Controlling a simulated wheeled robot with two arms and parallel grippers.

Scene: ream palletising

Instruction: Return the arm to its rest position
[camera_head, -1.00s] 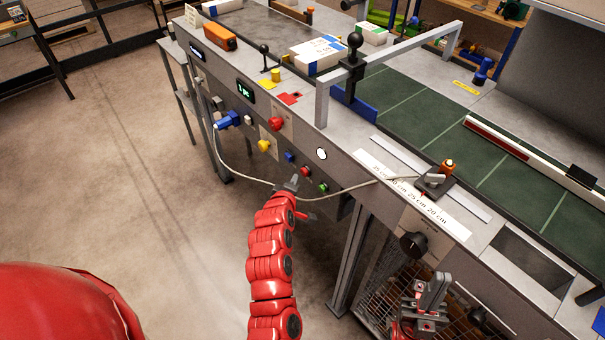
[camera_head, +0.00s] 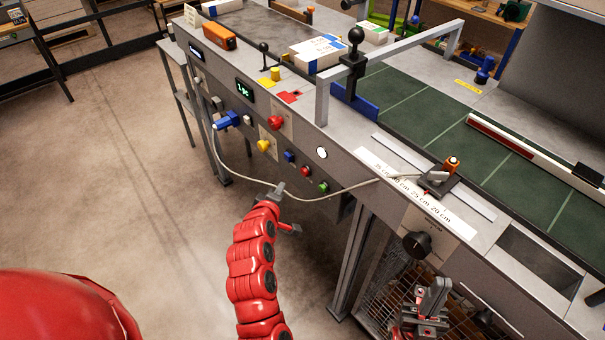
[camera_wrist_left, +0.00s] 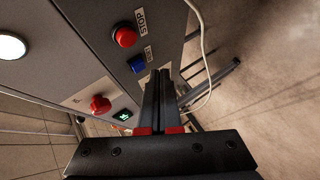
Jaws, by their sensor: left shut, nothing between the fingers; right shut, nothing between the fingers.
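My left arm is red and comes up from the bottom of the head view. Its gripper (camera_head: 279,189) is in front of the machine's control panel, below the row of buttons, and holds nothing. In the left wrist view the two dark fingers (camera_wrist_left: 158,88) are together, with a red button (camera_wrist_left: 125,36) and a blue button (camera_wrist_left: 137,64) on the panel beyond them.
The machine (camera_head: 330,175) has a green belt (camera_head: 400,90) and several front buttons. A pale cable (camera_head: 345,188) hangs across the panel close to my left gripper. A white ream (camera_head: 318,52) lies on top. The floor (camera_head: 120,180) at left is clear.

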